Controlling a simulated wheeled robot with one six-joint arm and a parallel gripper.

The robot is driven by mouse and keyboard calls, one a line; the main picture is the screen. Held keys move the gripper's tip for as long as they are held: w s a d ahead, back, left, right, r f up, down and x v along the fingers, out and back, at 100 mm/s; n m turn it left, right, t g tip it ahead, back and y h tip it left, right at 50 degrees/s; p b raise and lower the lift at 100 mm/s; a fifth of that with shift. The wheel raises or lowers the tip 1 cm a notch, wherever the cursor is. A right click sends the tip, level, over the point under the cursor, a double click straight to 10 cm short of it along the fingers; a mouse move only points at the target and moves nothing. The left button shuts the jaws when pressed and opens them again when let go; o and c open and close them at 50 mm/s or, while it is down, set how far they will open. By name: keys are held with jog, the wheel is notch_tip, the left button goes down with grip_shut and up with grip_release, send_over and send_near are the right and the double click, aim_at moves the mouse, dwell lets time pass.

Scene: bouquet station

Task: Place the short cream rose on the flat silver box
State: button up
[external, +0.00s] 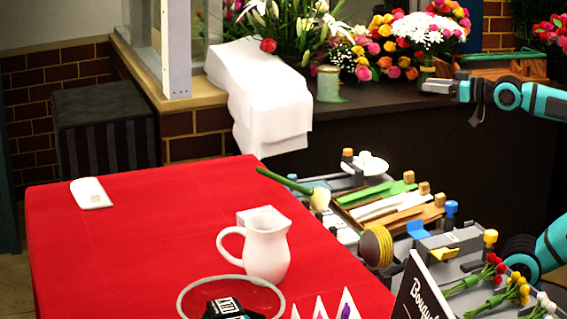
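The short cream rose (320,199) lies at the left end of the grey work tray, beside the red table. Its green stem (283,181) points up and left over the table's edge. A grey, flat-topped box (452,240) sits on the right part of the tray; I cannot tell for sure that it is the flat silver box. My gripper (461,89) is raised at the upper right, in front of the dark back counter and well away from the rose.
A white pitcher (266,247) and a clear ring-shaped rim (232,278) stand on the red table (130,235). A tape roll (377,246), tools with wooden handles (394,201) and small flower bunches (485,275) crowd the tray. The table's left part is mostly clear.

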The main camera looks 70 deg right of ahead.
dwell(0.5)
jog(key=n+g+y, duration=0.7)
jog(key=n+g, duration=0.2)
jog(key=g, duration=0.3)
send_near(303, 190)
jog(key=f, duration=0.1)
jog(key=w+a+f, duration=0.1)
jog(key=a+f, duration=0.1)
jog(key=f, duration=0.1)
jog(key=shift+w+f, duration=0.15)
jog(key=shift+w, duration=0.05)
jog(key=shift+w+x, duration=0.2)
jog(key=shift+x, duration=1.15)
jog(key=shift+w+x, duration=0.25)
jog(key=shift+x, duration=1.1)
jog(key=shift+d+r, duration=0.15)
jog(key=shift+r, duration=0.1)
grip_shut()
